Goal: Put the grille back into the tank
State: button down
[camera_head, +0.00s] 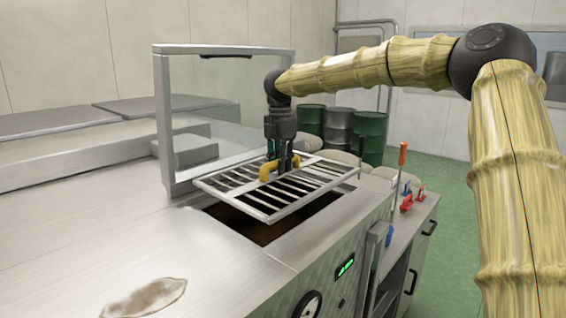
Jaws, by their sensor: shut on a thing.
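The grille (262,212) is a pale metal rack of parallel bars with a yellow handle (269,170) on top. My gripper (279,168) is shut on the yellow handle and holds the grille from above. The grille hangs roughly level over the tank (262,232), a dark rectangular opening in the steel counter. Its front edge appears above the opening, with the dark, brownish inside showing below. The grille covers the back part of the opening from this view. I cannot tell how large the gap beneath it is.
A raised transparent panel in a metal frame (160,115) stands behind the opening. A side bench (408,215) at right holds tools, including an orange-handled one (402,158). Green drums (370,137) stand behind.

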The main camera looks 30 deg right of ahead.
jog(key=shift+w+a+f+b, duration=0.15)
jog(key=shift+w+f+b, duration=0.25)
jog(key=shift+f, duration=0.4)
jog(key=shift+w+a+f+b, duration=0.15)
jog(key=shift+w+f+b, duration=0.3)
jog(key=shift+f, duration=0.35)
jog(key=shift+w+a+f+b, duration=0.15)
jog(key=shift+w+f+b, duration=0.25)
jog(key=shift+f, duration=0.4)
jog(key=shift+f+b, duration=0.35)
jog(key=shift+f, duration=1.15)
jog(key=c, duration=1.2)
grip_release()
jog(key=shift+s, duration=0.1)
send_near(274, 176)
jog(key=w, duration=0.1)
jog(key=w+d+f, duration=0.1)
jog(key=w+f, duration=0.1)
jog(key=shift+d+f, duration=0.25)
